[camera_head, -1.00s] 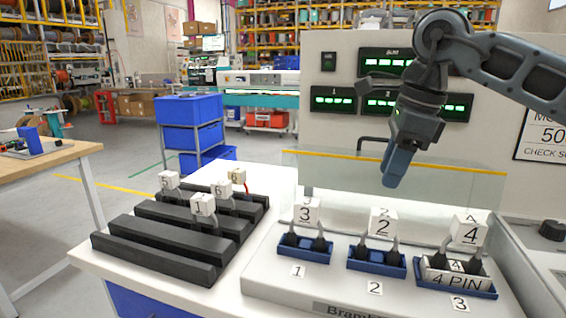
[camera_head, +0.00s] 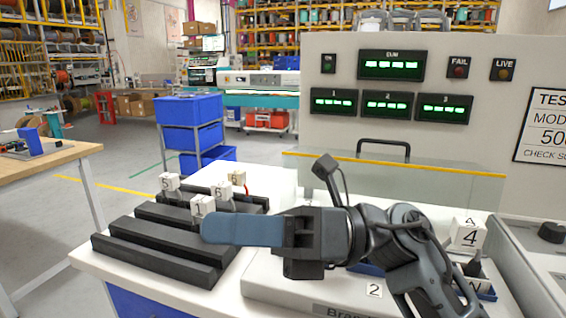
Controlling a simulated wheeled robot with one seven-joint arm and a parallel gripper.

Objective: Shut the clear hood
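The clear hood (camera_head: 455,190) stands raised behind the tester's sockets, a see-through panel with a yellow top edge. A black handle (camera_head: 384,143) shows just above that edge. My gripper (camera_head: 235,229) is in front of the hood and low over the tester's left part, its blue fingers pointing left toward the black racks. It appears apart from the hood. The fingers overlap from this side, so I cannot see whether they are open. My arm hides the hood's lower middle and most of the sockets.
Black racks (camera_head: 160,249) with several numbered white plugs stand left of the tester (camera_head: 275,278). A plug marked 4 (camera_head: 468,233) stands at the tester's right socket. The panel with green displays (camera_head: 391,65) rises behind the hood. Room above the hood is clear.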

